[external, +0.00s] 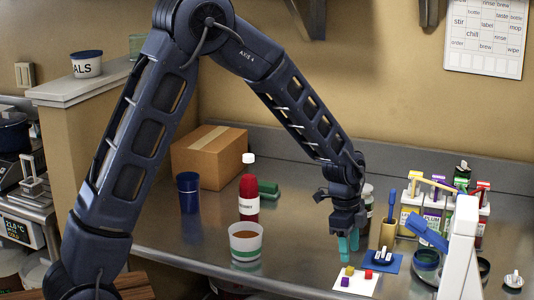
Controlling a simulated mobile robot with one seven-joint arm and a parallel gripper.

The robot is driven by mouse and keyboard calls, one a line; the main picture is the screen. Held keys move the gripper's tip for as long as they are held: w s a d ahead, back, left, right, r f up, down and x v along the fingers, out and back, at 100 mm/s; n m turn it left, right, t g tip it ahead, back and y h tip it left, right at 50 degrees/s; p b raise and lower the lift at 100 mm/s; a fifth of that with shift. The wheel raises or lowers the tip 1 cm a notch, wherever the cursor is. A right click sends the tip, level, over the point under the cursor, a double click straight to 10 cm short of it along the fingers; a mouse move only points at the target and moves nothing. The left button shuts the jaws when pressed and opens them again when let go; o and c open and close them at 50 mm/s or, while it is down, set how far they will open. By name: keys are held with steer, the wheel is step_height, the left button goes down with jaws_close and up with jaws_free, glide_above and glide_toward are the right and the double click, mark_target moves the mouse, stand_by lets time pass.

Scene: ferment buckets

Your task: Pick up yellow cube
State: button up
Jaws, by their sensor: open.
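The small yellow cube (350,271) sits on a white card (368,288) near the front of the metal counter. A red cube (368,274) lies to its right and a purple cube (345,282) lies just below it in the picture, both on the card. How high the fingertips are above the cube I cannot tell from this view.
A white cup (245,243), red bottle (249,190), blue cup (188,190) and cardboard box (209,156) stand to the left.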

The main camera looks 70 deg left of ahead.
mark_target(350, 268)
steer(key=f, duration=0.5)
steer(key=shift+w+d, duration=0.15)
steer(key=shift+d, duration=0.05)
jaws_close()
